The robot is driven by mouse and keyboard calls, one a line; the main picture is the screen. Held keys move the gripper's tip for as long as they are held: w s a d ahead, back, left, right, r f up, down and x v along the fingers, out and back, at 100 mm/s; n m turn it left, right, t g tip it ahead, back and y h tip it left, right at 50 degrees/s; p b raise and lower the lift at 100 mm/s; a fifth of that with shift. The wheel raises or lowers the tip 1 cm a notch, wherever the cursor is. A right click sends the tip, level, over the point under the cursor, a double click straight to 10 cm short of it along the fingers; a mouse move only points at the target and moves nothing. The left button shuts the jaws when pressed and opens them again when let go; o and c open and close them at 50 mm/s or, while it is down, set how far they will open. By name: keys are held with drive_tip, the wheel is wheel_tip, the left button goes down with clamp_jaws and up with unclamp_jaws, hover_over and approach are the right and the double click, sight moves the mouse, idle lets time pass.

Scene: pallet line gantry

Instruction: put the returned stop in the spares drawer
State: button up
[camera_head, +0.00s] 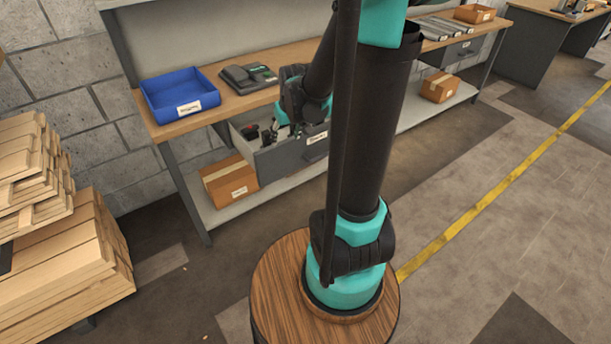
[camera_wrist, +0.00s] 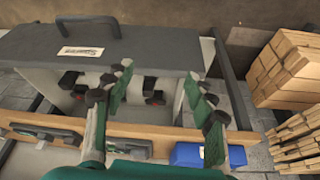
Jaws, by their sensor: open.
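The open drawer (camera_head: 283,158) is pulled out below the bench top. It has a grey front with a label and a handle, also seen in the wrist view (camera_wrist: 150,60). Several small dark pieces with red parts (camera_wrist: 153,96) lie inside it; two show in the head view (camera_head: 251,131). I cannot tell whether one of them is the returned stop. My gripper (camera_wrist: 157,73) is open over the drawer, its fingers apart with nothing held between them. In the head view it (camera_head: 290,130) is small and partly hidden by my arm.
A blue bin (camera_head: 181,107) with a label stands on the bench top (camera_head: 240,98), beside a dark device (camera_head: 248,78). Cardboard boxes (camera_head: 229,183) sit on the lower shelf. Stacked wooden pallets (camera_head: 70,260) stand at the left. The floor in front is clear.

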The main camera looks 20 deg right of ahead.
drive_tip(key=s+d+f+m, duration=0.1)
drive_tip(key=s+f, duration=0.1)
drive_tip(key=s, duration=1.5)
drive_tip(key=shift+d+f+m+h, duration=0.2)
drive_tip(key=shift+f+m+h, duration=0.1)
